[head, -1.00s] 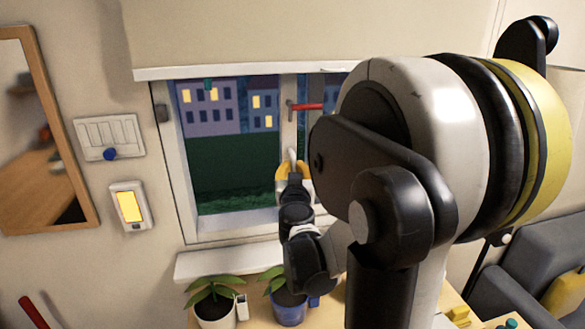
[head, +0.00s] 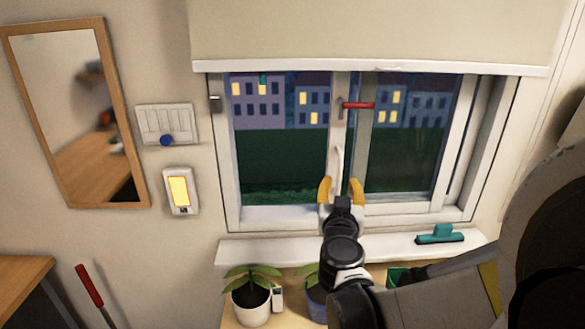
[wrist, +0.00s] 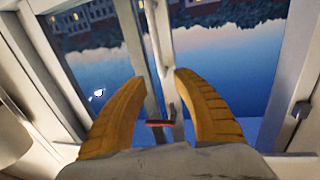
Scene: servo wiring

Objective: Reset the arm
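My gripper (head: 341,188) is in front of the middle of the window, its two yellow fingers spread apart. They also show in the wrist view (wrist: 157,82), with a clear gap and nothing clamped between them. A white upright pull handle (head: 339,165) appears between the fingertips in the head view; I cannot tell whether they surround it or stop short. The red window lever (head: 357,105) points right above the gripper. The red lever also shows between the fingers in the wrist view (wrist: 158,123). My arm reaches in from the lower right.
Potted plants (head: 252,300) stand below the white sill (head: 270,248), near my forearm. A teal squeegee (head: 440,235) lies on the sill to the right. A lowered blind (head: 360,35) covers the window's top. Wall panels and a mirror (head: 75,110) are left.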

